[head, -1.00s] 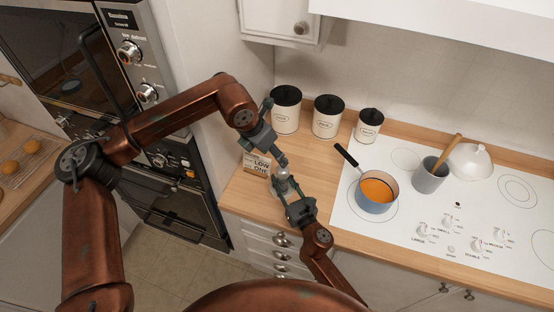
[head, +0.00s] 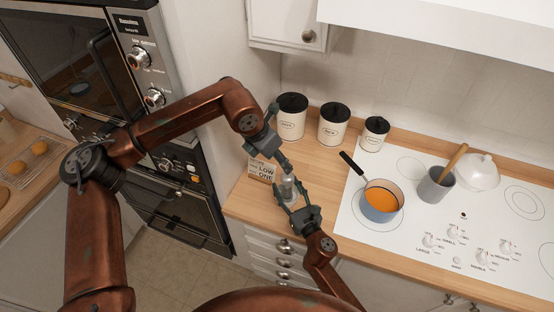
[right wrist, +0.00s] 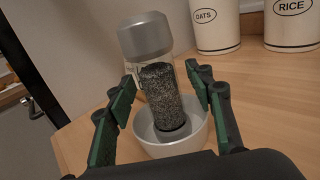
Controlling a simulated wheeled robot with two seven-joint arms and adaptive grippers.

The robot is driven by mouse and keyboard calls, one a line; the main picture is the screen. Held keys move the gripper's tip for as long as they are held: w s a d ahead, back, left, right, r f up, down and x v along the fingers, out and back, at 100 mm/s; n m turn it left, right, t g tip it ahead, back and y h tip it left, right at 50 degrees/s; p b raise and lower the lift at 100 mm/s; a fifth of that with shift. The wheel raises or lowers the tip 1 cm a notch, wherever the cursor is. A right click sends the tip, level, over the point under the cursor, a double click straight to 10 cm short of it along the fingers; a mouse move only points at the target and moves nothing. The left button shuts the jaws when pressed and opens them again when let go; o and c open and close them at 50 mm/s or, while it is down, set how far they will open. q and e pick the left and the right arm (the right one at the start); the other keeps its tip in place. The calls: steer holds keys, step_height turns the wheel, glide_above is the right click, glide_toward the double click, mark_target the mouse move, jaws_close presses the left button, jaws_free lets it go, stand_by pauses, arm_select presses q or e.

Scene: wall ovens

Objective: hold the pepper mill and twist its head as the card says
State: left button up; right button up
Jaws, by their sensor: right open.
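The pepper mill (right wrist: 160,95) has a grey metal head and a clear body full of dark pepper. The mill also shows small in the head view (head: 288,188). My right gripper (right wrist: 160,76) is open, with a green-padded finger on each side of the mill and gaps showing. My left gripper (head: 280,137) is open and empty, just above and behind the mill's head.
Three white canisters with black lids (head: 334,124) stand along the wall. A blue pot of orange soup (head: 380,205) is on the white cooktop (head: 420,225), its handle toward the canisters. A grey utensil pot (head: 432,188) stands beyond it. Wall ovens (head: 150,60) are at left.

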steer(key=v, duration=1.2)
steer(key=shift+a+r, duration=0.1)
